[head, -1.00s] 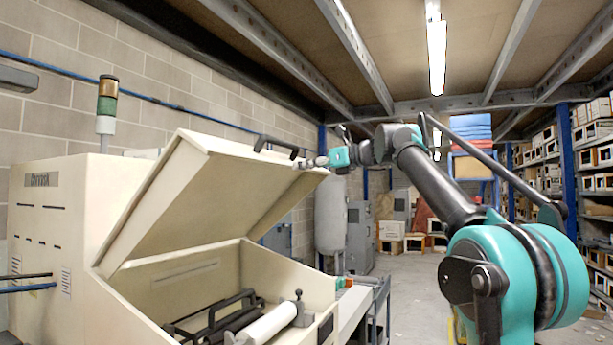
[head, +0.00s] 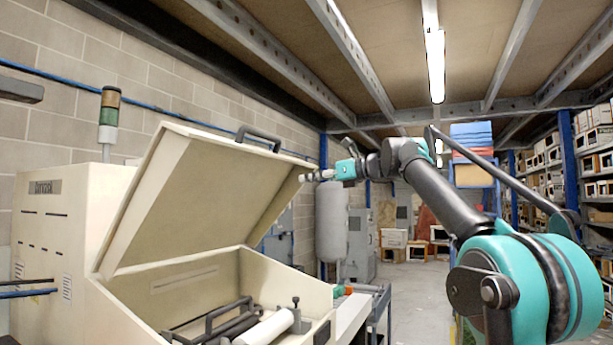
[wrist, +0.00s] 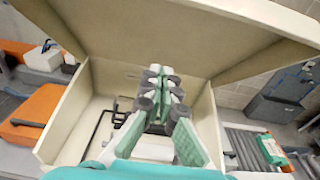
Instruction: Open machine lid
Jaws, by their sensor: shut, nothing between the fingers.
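The machine (head: 70,225) is a cream cabinet at the left of the head view. Its lid (head: 200,190) is raised and tilted well up, with a dark handle (head: 258,138) on its upper edge. The bay below is open and shows rollers and a dark frame. My gripper (head: 304,178) is shut and empty, at the lid's right edge, below and right of the handle; whether it touches the lid I cannot tell. In the wrist view my gripper's fingers (wrist: 153,78) point toward the lid's underside (wrist: 190,35), with the open bay (wrist: 105,100) around them.
A signal tower (head: 108,115) stands behind the machine. A roller conveyor (wrist: 255,150) and grey cabinet (wrist: 290,90) lie to the right in the wrist view. Racks with boxes (head: 595,150) line the right side. The aisle floor (head: 415,290) is clear.

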